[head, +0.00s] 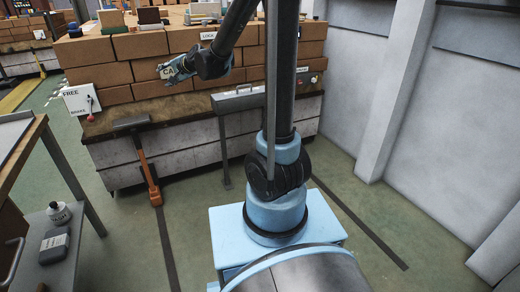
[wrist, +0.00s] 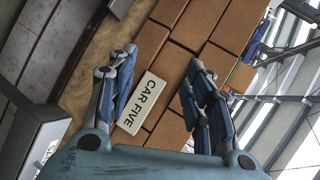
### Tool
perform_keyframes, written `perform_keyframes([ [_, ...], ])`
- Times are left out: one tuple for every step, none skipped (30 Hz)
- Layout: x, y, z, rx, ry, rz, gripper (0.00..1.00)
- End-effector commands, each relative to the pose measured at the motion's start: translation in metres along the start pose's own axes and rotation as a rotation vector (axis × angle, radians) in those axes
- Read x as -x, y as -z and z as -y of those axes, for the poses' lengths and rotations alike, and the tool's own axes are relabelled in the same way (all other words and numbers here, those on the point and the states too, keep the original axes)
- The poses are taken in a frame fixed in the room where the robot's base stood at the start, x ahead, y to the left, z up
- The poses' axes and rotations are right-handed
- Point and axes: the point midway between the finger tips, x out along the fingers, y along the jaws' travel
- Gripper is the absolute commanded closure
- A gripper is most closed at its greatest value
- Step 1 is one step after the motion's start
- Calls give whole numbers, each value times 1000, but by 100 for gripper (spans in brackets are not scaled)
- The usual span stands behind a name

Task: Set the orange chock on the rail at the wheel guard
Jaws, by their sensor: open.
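My gripper (head: 180,66) is raised in front of the stacked bricks on the car in the head view. In the wrist view my gripper (wrist: 160,95) has its fingers spread, with nothing between them. The white CAR FIVE plate (wrist: 142,103) shows beyond the fingers, on or near the bricks. An orange upright piece (head: 148,172) with a dark grey head stands at the car's front, its foot at the floor; I cannot tell if it is the chock. A dark rail-like strip (head: 168,250) runs along the floor below it. I cannot make out the wheel guard for certain.
The brick-laden car (head: 150,145) fills the back. A white FREE/BRAKE box (head: 80,100) with a red-knobbed lever is at its left. A grey post-mounted box (head: 238,99) stands before it. A trolley with bottles (head: 60,213) is at left.

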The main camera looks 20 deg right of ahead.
Motion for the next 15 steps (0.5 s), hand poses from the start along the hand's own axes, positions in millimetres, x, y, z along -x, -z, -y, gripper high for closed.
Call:
perform_keyframes([
  [17, 1, -8, 36, -29, 2, 53],
  [26, 0, -13, 59, -48, 6, 53],
  [38, 0, -19, 91, -74, 12, 53],
  [46, -1, -25, 115, -92, 15, 53],
  [56, -1, -30, 137, -112, 20, 53],
  [68, -2, -38, 168, -138, 26, 53],
  [77, -3, -44, 189, -158, 31, 53],
  [86, -4, -50, 212, -178, 36, 53],
  [98, -5, -59, 239, -205, 43, 53],
  [107, -6, -65, 262, -225, 48, 53],
  [116, -7, -72, 282, -246, 55, 53],
  [128, -9, -81, 310, -273, 63, 53],
  [137, -10, -88, 328, -293, 69, 53],
  [146, -12, -95, 349, -315, 77, 53],
  [158, -14, -105, 374, -343, 87, 53],
])
